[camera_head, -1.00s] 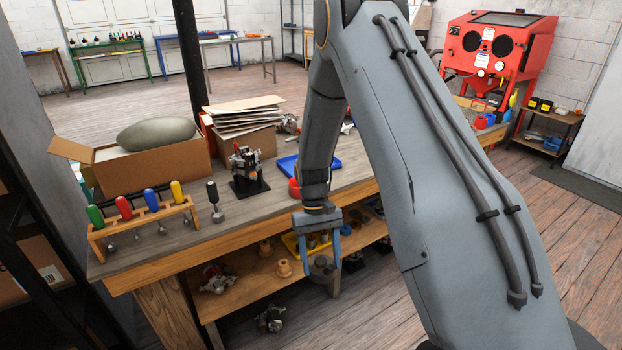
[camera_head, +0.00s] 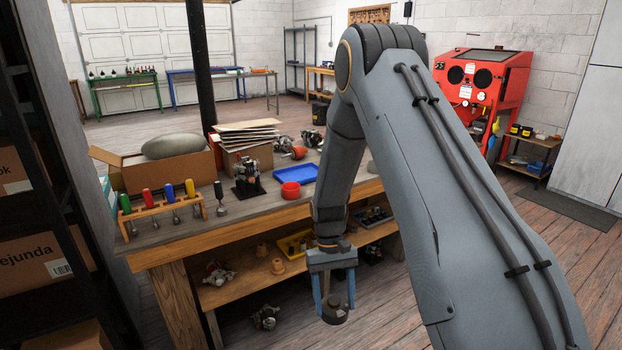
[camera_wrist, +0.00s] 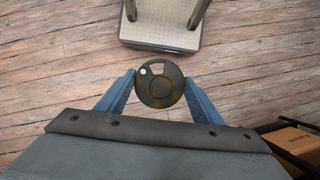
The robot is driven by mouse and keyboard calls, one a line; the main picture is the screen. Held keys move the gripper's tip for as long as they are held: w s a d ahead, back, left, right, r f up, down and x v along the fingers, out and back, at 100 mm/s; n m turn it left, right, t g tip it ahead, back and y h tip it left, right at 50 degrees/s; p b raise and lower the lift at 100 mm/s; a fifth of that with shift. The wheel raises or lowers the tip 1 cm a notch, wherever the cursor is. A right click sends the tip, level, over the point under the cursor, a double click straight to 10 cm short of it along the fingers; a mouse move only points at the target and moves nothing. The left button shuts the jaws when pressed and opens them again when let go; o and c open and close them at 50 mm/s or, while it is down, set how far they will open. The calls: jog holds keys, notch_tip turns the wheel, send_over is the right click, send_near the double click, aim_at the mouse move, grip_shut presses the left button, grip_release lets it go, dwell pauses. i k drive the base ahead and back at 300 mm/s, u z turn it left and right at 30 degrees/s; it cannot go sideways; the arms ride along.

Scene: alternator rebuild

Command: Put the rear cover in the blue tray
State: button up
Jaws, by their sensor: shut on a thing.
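My gripper (camera_head: 335,306) is shut on the rear cover (camera_head: 334,312), a round, dark grey disc, and holds it in front of the workbench, below the level of its top. In the wrist view the rear cover (camera_wrist: 159,86) sits between the two blue fingers of my gripper (camera_wrist: 160,92), with a pale spot and a cut-out on its face. Wooden floor lies beneath it. The blue tray (camera_head: 295,172) lies on the workbench top (camera_head: 245,218), farther back and left of my arm. The part of the tray that I see looks empty.
A red bowl (camera_head: 290,190) stands just in front of the tray. A dark alternator stand (camera_head: 248,180), a screwdriver rack (camera_head: 160,212) and a cardboard box (camera_head: 170,172) are farther left. A lower shelf (camera_head: 240,290) holds a yellow tray (camera_head: 295,243) and several parts.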

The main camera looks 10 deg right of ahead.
aim_at(301, 176)
jog(key=z, duration=0.6)
jog(key=i, duration=0.5)
jog(key=z, duration=0.55)
jog(key=i, duration=1.15)
jog(key=u, duration=0.8)
